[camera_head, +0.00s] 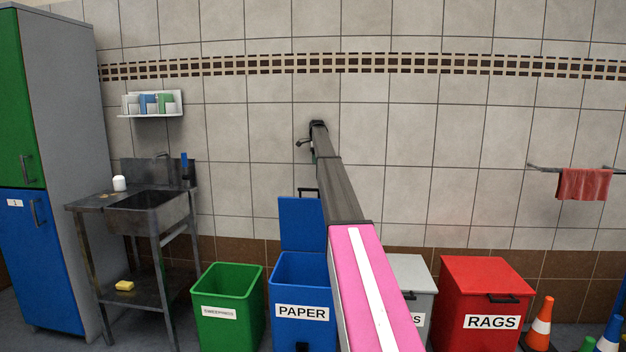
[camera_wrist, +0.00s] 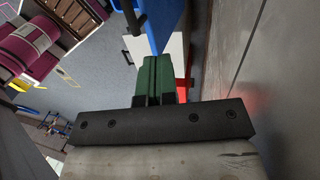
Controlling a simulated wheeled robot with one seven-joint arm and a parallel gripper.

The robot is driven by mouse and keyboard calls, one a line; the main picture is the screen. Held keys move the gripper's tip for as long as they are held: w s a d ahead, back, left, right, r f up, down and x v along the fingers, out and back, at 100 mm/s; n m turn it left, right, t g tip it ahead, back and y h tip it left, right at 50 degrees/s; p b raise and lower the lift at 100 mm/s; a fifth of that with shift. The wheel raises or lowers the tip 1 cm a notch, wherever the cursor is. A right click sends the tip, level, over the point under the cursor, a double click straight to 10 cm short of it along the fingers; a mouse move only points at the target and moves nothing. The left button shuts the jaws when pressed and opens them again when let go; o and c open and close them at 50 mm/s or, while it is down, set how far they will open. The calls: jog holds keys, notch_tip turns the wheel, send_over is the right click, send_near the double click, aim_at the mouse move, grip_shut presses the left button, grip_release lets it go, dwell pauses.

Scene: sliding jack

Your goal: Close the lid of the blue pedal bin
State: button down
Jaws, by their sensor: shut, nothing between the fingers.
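The blue pedal bin (camera_head: 287,275), labelled PAPER, stands on the floor between a green bin and a grey one. Its lid (camera_head: 300,225) is open and stands about upright at the back, with a dark handle (camera_head: 308,191) at its top edge. My arm passes in front of the bin's right side. In the wrist view my gripper (camera_wrist: 152,60) has its green fingers shut together and empty. The blue lid (camera_wrist: 164,20) and its dark handle (camera_wrist: 134,18) show just past the fingertips; I cannot tell whether they touch. The fingers are not clear in the head view.
The green bin (camera_head: 228,300) stands left, the grey bin (camera_head: 410,275) and red RAGS bin (camera_head: 487,285) right. A tiled wall (camera_head: 440,130) is close behind. A metal sink (camera_head: 150,210) is at left. An orange cone (camera_head: 540,325) stands at right.

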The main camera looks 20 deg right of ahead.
jog(key=s+a+f, duration=0.2)
jog(key=s+f, duration=0.3)
jog(key=f, duration=0.6)
jog(key=shift+s+a, duration=0.15)
jog(key=shift+s, duration=0.15)
jog(key=shift+f, duration=0.1)
jog(key=s+a+f+t+h, duration=0.1)
jog(key=s+a+f+t, duration=0.25)
jog(key=s, duration=0.45)
jog(key=s+a+f+t+h, duration=0.1)
jog(key=s+a+f+t, duration=0.2)
jog(key=s, duration=0.6)
jog(key=s+a+f+t+h, duration=0.1)
jog(key=s+a+f, duration=0.3)
jog(key=s, duration=0.4)
jog(key=s+a+f+t+h, duration=0.1)
jog(key=s+f, duration=0.4)
jog(key=f, duration=0.8)
jog(key=s+a+f+t, duration=0.3)
jog(key=s+f, duration=0.2)
jog(key=f, duration=0.8)
jog(key=shift+a+f+h, duration=0.15)
jog(key=shift+f+h, duration=0.1)
jog(key=shift+h, duration=0.15)
